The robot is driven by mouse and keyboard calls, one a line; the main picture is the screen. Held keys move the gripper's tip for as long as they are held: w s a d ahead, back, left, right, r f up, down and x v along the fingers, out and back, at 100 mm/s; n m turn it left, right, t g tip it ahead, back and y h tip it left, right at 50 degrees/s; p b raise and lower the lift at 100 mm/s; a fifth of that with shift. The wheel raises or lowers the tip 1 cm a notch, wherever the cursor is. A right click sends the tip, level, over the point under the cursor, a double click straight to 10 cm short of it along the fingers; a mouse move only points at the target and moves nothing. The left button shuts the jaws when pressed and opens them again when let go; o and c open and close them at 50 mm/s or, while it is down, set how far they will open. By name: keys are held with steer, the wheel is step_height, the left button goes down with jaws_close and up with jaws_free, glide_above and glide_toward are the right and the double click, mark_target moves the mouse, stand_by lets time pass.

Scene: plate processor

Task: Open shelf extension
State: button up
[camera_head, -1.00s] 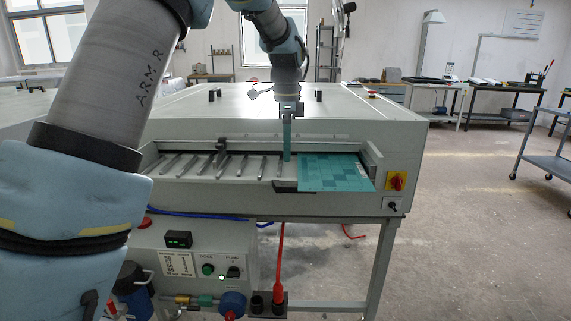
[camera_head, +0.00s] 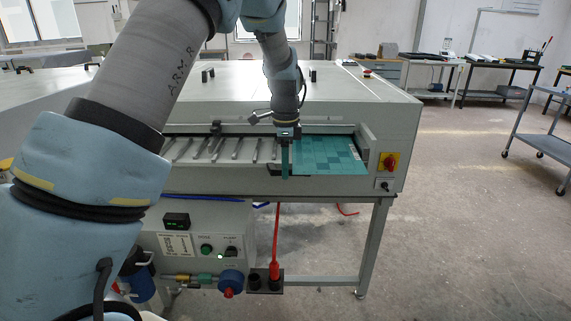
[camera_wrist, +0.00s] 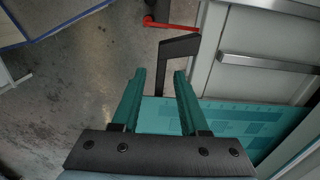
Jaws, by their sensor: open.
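The plate processor (camera_head: 300,95) is a pale grey machine with a slotted front tray. A teal checkered plate (camera_head: 330,155) lies at the right part of its front, and it also shows in the wrist view (camera_wrist: 240,120). A black bracket-like handle (camera_wrist: 178,48) sticks out at the front, left of the plate; it seems to be part of the shelf extension. My gripper (camera_head: 285,178) has teal fingers pointing down at the machine's front edge. In the wrist view my gripper (camera_wrist: 159,75) is open, with the handle's stem between or just beyond the fingertips; contact cannot be told.
A red and yellow switch (camera_head: 388,162) sits right of the plate. A machine leg (camera_head: 375,245) stands below right. The floor to the right is clear up to a cart (camera_head: 540,150).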

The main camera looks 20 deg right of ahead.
steer(key=shift+c, duration=0.4)
jaws_close()
stand_by(1.0)
